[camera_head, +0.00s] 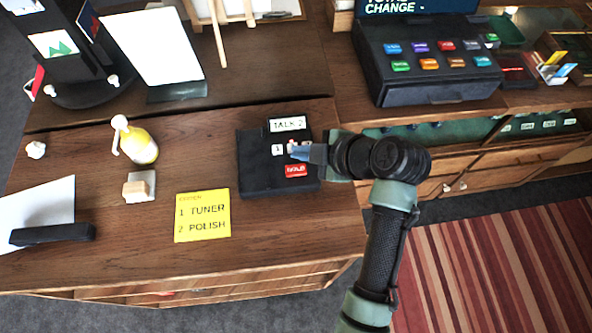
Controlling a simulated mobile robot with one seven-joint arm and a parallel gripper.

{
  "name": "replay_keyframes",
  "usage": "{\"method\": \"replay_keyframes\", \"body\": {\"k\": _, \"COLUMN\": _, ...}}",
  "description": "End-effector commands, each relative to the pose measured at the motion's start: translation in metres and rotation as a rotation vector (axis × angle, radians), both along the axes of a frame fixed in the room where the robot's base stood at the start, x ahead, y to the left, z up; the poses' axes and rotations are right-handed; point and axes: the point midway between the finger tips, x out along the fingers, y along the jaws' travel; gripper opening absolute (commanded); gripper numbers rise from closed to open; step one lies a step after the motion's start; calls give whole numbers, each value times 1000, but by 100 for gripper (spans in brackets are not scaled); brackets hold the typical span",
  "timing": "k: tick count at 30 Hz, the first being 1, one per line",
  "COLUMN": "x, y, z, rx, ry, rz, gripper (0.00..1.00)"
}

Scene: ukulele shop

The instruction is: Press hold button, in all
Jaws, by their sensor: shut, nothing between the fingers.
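A black button box (258,166) lies on the wooden counter. My gripper (292,149) is shut and empty. It reaches in from the right, with its tips over the box, just right of the white key and above the red button in the picture. Whether the tips touch the box cannot be told. The gripper hides part of the box's right side.
A yellow note (202,216) reading TUNER and POLISH lies left of the box. A till (430,62) with coloured keys stands behind right.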

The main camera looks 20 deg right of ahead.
Motion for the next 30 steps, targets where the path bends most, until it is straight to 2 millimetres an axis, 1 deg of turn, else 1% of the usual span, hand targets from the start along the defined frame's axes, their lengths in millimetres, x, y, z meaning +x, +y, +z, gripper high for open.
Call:
{"method": "replay_keyframes", "body": {"k": 1, "x": 0, "y": 0, "z": -14, "rx": 1, "ry": 1, "rz": -1, "gripper": 0}}
{"method": "replay_keyframes", "body": {"k": 3, "x": 0, "y": 0, "z": -24, "rx": 1, "ry": 1, "rz": -1, "gripper": 0}}
{"method": "replay_keyframes", "body": {"k": 8, "x": 0, "y": 0, "z": -36, "rx": 1, "ry": 0, "rz": -1, "gripper": 0}}
{"method": "replay_keyframes", "body": {"k": 30, "x": 0, "y": 0, "z": -36, "rx": 1, "ry": 0, "rz": -1, "gripper": 0}}
